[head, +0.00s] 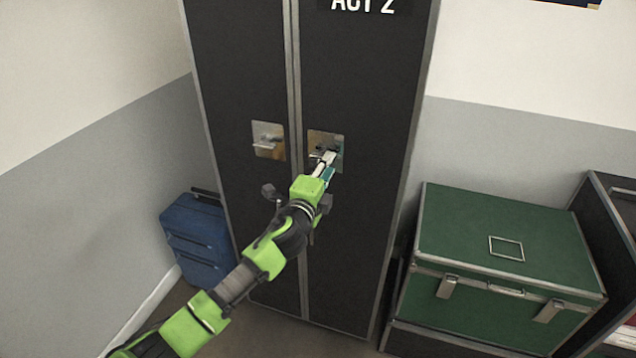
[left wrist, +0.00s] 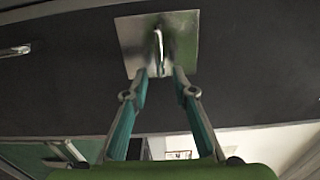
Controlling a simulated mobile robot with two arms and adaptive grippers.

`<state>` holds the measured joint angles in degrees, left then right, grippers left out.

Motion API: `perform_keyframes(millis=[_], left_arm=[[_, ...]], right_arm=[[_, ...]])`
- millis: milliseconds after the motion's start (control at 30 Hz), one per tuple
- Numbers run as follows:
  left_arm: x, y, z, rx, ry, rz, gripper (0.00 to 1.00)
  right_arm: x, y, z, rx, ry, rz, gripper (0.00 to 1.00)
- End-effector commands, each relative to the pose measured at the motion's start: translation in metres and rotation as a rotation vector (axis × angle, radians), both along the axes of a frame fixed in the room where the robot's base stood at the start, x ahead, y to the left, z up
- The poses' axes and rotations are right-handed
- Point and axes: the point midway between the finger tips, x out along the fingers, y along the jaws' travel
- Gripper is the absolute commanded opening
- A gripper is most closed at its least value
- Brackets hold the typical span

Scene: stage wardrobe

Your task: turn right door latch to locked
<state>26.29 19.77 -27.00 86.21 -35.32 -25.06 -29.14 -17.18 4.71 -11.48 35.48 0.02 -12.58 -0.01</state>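The wardrobe's right door (head: 355,90) is black, with a shiny square metal latch plate (head: 336,139). In the left wrist view the right door latch (left wrist: 158,45) is a narrow metal handle standing out from its plate. My left gripper (head: 327,158) is at this plate, its arm coming from the lower left. In the left wrist view my left gripper (left wrist: 160,73) has its two fingertips apart, one on each side of the handle's near end. I cannot tell whether they touch it. The gripper partly hides the latch in the head view. My right gripper is out of view.
The left door has a similar latch (head: 266,143) close by. A blue case (head: 197,240) stands on the floor left of the wardrobe. A green trunk (head: 480,230) stands to the right, with a dark case (head: 612,230) beyond it.

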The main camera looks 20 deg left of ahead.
Motion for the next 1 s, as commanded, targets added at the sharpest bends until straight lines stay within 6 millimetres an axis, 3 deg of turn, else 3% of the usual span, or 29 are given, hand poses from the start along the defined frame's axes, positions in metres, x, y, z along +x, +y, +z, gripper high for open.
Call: perform_keyframes(millis=[300, 500, 1000], left_arm=[[-0.062, 0.002, -0.002, 0.0, 0.003, -0.002, 0.25], [-0.087, 0.003, -0.001, 0.001, 0.002, -0.001, 0.25], [-0.094, 0.003, 0.0, 0.001, 0.001, 0.0, 0.25]], right_arm=[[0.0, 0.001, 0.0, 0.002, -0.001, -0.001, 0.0], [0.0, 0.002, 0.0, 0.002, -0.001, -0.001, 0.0], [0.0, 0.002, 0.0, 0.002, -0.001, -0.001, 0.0]])
